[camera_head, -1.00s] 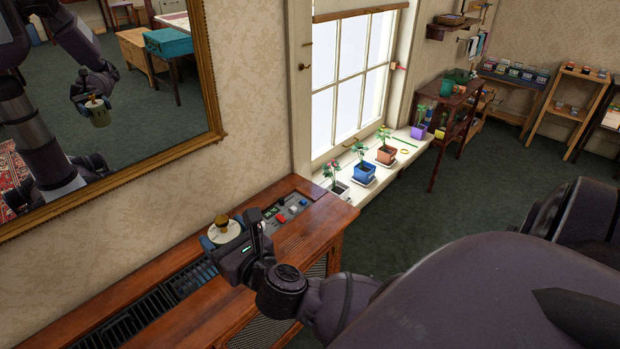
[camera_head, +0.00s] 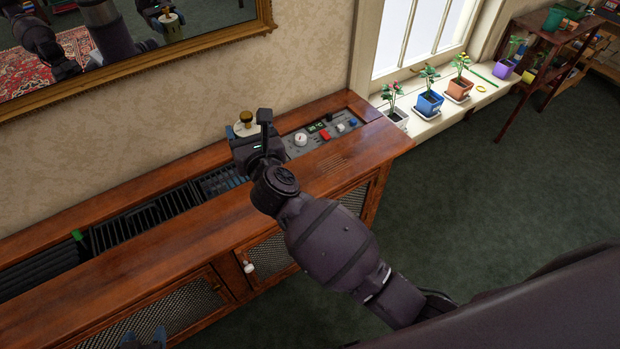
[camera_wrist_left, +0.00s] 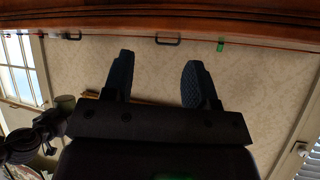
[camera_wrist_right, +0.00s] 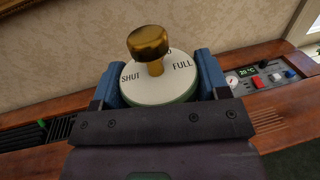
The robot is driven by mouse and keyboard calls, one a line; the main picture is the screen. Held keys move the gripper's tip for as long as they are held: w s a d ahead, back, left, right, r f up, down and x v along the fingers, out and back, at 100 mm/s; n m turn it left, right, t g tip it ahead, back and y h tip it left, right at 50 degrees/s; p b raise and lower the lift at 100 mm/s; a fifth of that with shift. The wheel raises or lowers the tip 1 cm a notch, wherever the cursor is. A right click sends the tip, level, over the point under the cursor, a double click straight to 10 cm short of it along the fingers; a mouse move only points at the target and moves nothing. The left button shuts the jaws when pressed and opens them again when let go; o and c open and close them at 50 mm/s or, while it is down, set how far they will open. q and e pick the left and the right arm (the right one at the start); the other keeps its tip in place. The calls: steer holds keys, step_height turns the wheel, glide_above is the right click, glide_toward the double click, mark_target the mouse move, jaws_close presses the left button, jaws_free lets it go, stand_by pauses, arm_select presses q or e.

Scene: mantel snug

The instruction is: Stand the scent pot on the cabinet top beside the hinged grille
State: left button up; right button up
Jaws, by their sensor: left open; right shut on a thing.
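The scent pot (camera_wrist_right: 155,85) has a white lid lettered SHUT and FULL and a brass knob. My right gripper (camera_head: 250,138) is shut around its sides and holds it upright at the back of the cabinet top (camera_head: 195,245). In the head view the pot (camera_head: 245,128) is partly hidden by the gripper, and its underside is hidden. Dark slatted grille (camera_head: 145,217) sections lie along the cabinet top to its left; which one is hinged I cannot tell. My left gripper (camera_wrist_left: 156,72) is open and empty, low before the cabinet front.
A control panel (camera_head: 318,134) with dial, display and buttons is right of the pot. A green tab (camera_head: 78,236) marks the grille's left part. A gilt-framed mirror (camera_head: 150,52) hangs behind. Potted plants (camera_head: 430,100) line the windowsill. The front wooden strip is clear.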

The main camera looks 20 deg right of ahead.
steer(key=shift+w+a+f, duration=0.15)
steer(key=shift+a+f, duration=0.05)
steer(key=shift+a, duration=0.2)
steer(key=shift+w+a+f, duration=0.1)
steer(key=shift+a+f, duration=0.05)
steer(key=shift+a, duration=0.25)
steer(key=shift+a+f+b, duration=0.2)
steer(key=shift+f+b, duration=0.1)
step_height(320, 180, down, 19)
steer(key=b, duration=0.9)
steer(key=shift+f+b, duration=0.25)
steer(key=shift+b, duration=0.15)
steer(key=shift+r, duration=0.2)
steer(key=shift+f, duration=0.35)
steer(key=o, duration=1)
steer(key=shift+r, duration=0.1)
arm_select(q)
step_height(320, 180, down, 9)
steer(key=g, duration=0.1)
steer(key=shift+w+d, duration=0.15)
steer(key=shift+d, duration=0.1)
steer(key=shift+r, duration=0.1)
